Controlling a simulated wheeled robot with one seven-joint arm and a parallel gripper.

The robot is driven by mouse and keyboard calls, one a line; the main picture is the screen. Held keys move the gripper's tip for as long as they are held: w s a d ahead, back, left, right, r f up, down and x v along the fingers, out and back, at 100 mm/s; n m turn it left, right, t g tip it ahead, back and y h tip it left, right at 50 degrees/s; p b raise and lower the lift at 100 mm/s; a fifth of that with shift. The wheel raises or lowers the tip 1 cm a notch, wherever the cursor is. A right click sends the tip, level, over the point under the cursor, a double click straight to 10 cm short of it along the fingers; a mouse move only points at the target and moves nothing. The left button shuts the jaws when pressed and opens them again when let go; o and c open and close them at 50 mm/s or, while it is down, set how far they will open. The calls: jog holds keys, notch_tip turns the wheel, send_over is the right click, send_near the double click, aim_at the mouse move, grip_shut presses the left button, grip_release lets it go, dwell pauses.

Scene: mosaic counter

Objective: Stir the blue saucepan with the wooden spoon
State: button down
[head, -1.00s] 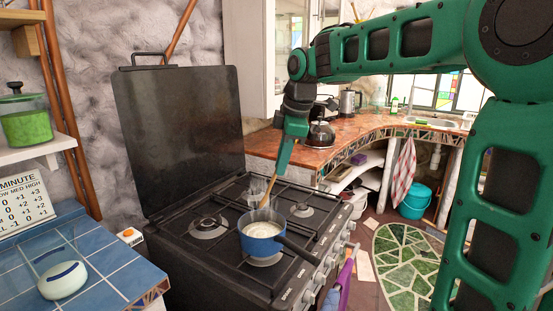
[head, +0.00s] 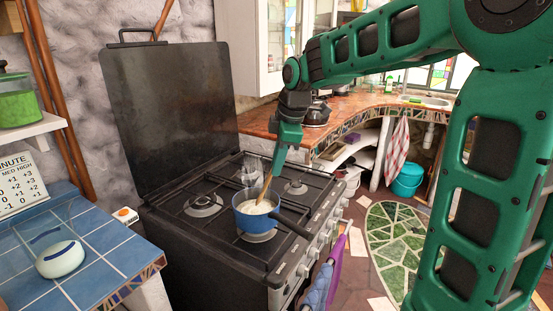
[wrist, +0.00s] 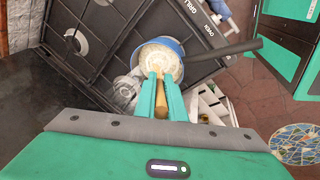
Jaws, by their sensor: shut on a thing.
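The blue saucepan (head: 256,222) stands on a front burner of the black stove, its dark handle pointing to the lower right. It holds a pale, creamy content, which also shows in the wrist view (wrist: 158,58). My gripper (head: 279,165) is above the pan, pointing down. It is shut on the wooden spoon (head: 266,187), whose lower end goes into the pan. In the wrist view the spoon (wrist: 161,100) shows between the green fingers, tilted toward the pan. The spoon's tip is hidden in the content.
A clear glass (head: 251,172) stands on the stove just behind the pan. The raised black lid (head: 170,110) stands at the stove's back. A blue tiled counter (head: 95,265) with a pale round object (head: 60,259) is at left.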

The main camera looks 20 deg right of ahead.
jog(key=shift+a+x, duration=0.15)
jog(key=shift+x, duration=0.85)
jog(key=shift+a+x, duration=0.15)
jog(key=shift+x, duration=0.9)
